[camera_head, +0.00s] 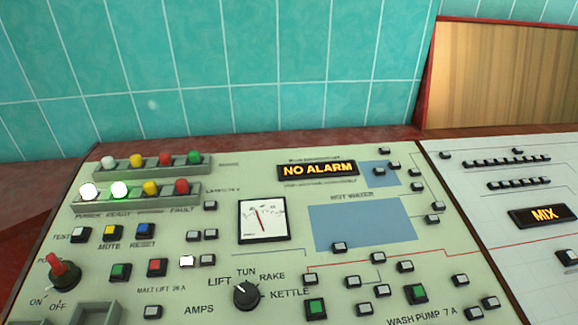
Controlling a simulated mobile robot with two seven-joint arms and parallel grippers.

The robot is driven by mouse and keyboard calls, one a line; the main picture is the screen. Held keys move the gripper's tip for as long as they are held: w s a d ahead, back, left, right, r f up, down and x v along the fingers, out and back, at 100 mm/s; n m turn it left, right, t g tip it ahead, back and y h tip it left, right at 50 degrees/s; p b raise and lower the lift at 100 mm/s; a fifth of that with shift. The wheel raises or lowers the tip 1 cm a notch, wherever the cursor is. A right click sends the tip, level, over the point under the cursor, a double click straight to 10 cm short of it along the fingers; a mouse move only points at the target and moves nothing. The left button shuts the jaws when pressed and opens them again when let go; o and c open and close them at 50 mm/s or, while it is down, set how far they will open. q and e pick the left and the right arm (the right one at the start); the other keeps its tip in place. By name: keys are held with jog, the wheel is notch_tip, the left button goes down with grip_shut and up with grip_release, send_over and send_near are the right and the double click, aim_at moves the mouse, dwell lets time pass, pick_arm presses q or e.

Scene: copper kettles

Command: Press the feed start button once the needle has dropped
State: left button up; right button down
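A white square meter (262,219) sits in the middle of the pale green panel (240,180). Its thin red needle stands near mid-scale, leaning slightly left; the scale figures are too small to read. I cannot read a feed start label on any button. Green square buttons show at the left (120,271), at the bottom centre (316,308) and at the lower right (416,293). Neither of my grippers is in view.
The alarm display (317,170) reads "NO ALARM"; another display (544,214) reads "MIX". A white lamp (88,191) and a green lamp (119,190) are lit. A red-tipped switch (58,267) and black knob (245,294) stick up. A red button (157,267) sits left.

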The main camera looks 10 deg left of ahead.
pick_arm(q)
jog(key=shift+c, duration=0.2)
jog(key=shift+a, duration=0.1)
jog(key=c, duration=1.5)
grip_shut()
